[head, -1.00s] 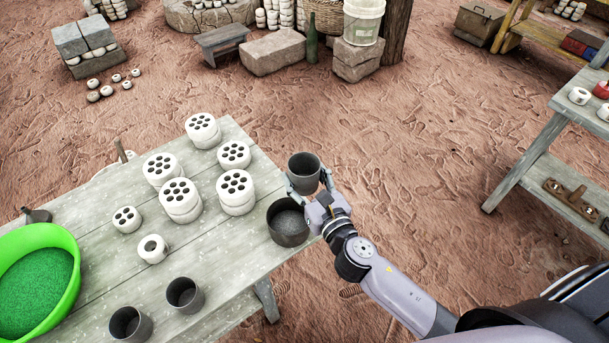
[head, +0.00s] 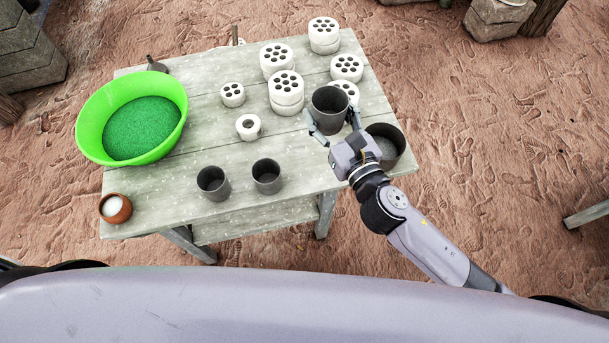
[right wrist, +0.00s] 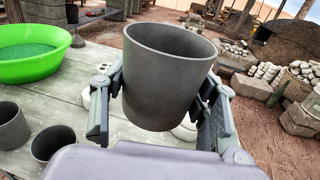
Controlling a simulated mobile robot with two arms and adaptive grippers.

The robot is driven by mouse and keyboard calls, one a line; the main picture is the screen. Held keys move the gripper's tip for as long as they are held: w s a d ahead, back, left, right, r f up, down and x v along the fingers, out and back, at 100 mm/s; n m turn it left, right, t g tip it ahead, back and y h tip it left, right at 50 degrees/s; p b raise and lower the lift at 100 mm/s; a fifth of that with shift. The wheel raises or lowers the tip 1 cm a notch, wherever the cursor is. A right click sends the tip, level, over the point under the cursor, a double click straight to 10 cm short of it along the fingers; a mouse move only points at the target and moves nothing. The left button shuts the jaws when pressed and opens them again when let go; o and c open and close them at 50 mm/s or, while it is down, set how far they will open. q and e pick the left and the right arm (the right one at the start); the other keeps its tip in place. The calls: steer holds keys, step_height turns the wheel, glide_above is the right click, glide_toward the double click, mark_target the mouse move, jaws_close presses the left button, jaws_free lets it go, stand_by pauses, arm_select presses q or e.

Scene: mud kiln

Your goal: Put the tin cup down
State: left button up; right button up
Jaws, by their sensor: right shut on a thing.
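My right gripper (head: 334,130) is shut on a dark grey tin cup (head: 329,106), upright, over the right part of the wooden table (head: 215,153). In the right wrist view the cup (right wrist: 166,80) sits between the two fingers (right wrist: 160,100) and appears above the table top. A wider dark pot (head: 390,152) stands at the table's right edge, partly behind my right gripper. Two similar dark cups, one on the left (head: 213,184) and one on the right (head: 267,177), stand near the front edge. My left gripper is not in view.
White perforated blocks (head: 286,88) stand in several stacks at the back right; a white ring (head: 248,127) lies mid-table. A green basin (head: 91,127) fills the left, with a small brown pot (head: 116,209) in front. Bare table lies around the two front cups.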

steer(key=shift+s+a+f+n+g+b, duration=0.15)
steer(key=shift+s+a+f, duration=0.15)
steer(key=shift+a, duration=0.15)
steer(key=shift+s+a+f+n+g+b, duration=0.2)
steer(key=shift+a+f, duration=0.1)
steer(key=shift+a, duration=0.1)
steer(key=b, duration=0.7)
glide_above(316, 172)
step_height(316, 172, down, 14)
steer(key=shift+f, duration=0.55)
steer(key=shift+f+b, duration=1.3)
steer(key=shift+f, duration=0.6)
steer(key=shift+f, duration=0.15)
steer(key=o, duration=1.2)
steer(key=shift+o, duration=0.2)
